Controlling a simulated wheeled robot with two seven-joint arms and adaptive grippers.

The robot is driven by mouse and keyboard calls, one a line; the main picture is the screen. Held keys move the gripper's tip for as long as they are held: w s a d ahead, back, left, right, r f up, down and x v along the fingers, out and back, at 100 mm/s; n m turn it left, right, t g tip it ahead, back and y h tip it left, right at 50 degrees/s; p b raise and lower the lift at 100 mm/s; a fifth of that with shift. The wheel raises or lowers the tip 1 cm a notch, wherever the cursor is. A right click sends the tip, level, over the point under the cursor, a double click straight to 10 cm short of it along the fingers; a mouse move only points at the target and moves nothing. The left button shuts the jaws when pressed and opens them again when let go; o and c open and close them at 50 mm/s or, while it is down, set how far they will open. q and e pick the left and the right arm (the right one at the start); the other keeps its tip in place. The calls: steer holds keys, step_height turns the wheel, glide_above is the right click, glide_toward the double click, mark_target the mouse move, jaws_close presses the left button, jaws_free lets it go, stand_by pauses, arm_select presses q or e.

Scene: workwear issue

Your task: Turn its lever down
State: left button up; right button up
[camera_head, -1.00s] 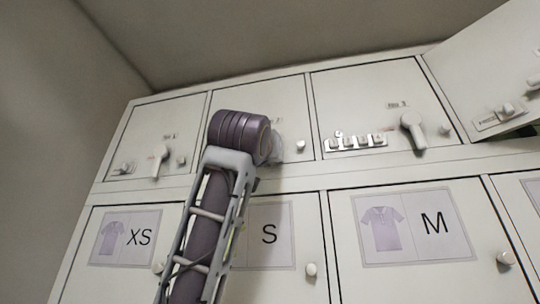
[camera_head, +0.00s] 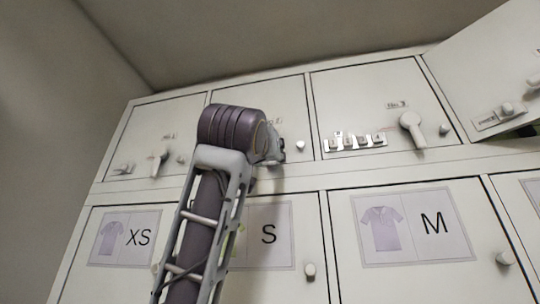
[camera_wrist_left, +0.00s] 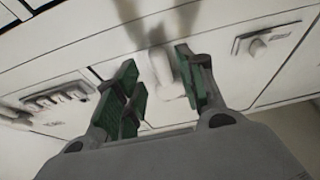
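A white lever (camera_wrist_left: 162,72) on a pale locker door shows in the left wrist view, between the two green-padded fingers of my left gripper (camera_wrist_left: 156,58). The fingers are open, with a visible gap at the right finger; contact at the left one is unclear. In the head view my left arm reaches up to the second upper door (camera_head: 285,95). Its wrist hides that door's lever, and only part of the left gripper (camera_head: 272,150) shows. My right gripper is in neither view.
Door No. 3 carries a lever (camera_head: 411,130) and a row of metal pieces (camera_head: 355,141). The first door has its own lever (camera_head: 159,162). An open door (camera_head: 490,65) stands out at upper right. A latch plate (camera_wrist_left: 265,38) sits right of the gripped-at lever in the wrist view.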

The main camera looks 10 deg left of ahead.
arm_select(q)
steer(key=v, duration=0.9)
steer(key=shift+s+f, duration=0.2)
stand_by(0.3)
steer(key=shift+d, duration=0.1)
